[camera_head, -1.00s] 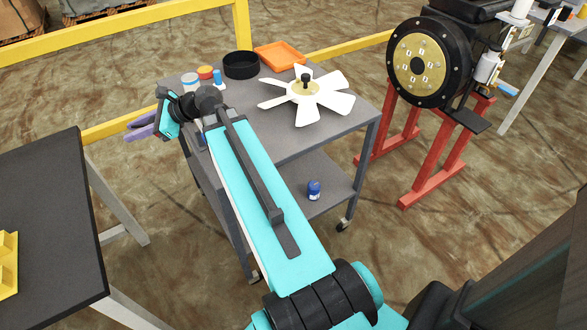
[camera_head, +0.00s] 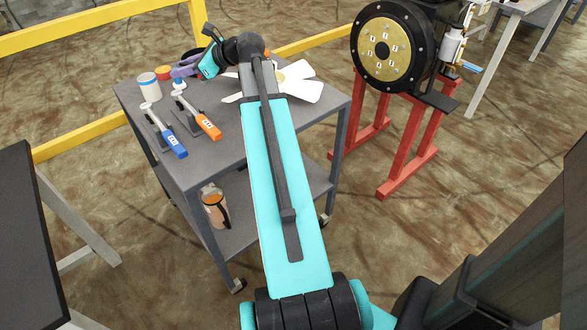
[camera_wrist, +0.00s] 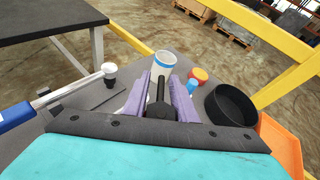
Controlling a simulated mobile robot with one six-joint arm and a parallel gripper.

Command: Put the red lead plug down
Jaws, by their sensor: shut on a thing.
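My gripper (camera_head: 181,70) is over the far left part of the grey cart top (camera_head: 233,136), with its purple fingers pointing left. In the wrist view my gripper (camera_wrist: 162,78) is shut on a dark, narrow object (camera_wrist: 158,98) between the purple fingers. No red shows on this object, so I cannot tell by colour that it is the red lead plug. Its lower end is hidden, and I cannot tell whether it touches the cart top.
An orange tray (camera_wrist: 282,145) is at the right.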

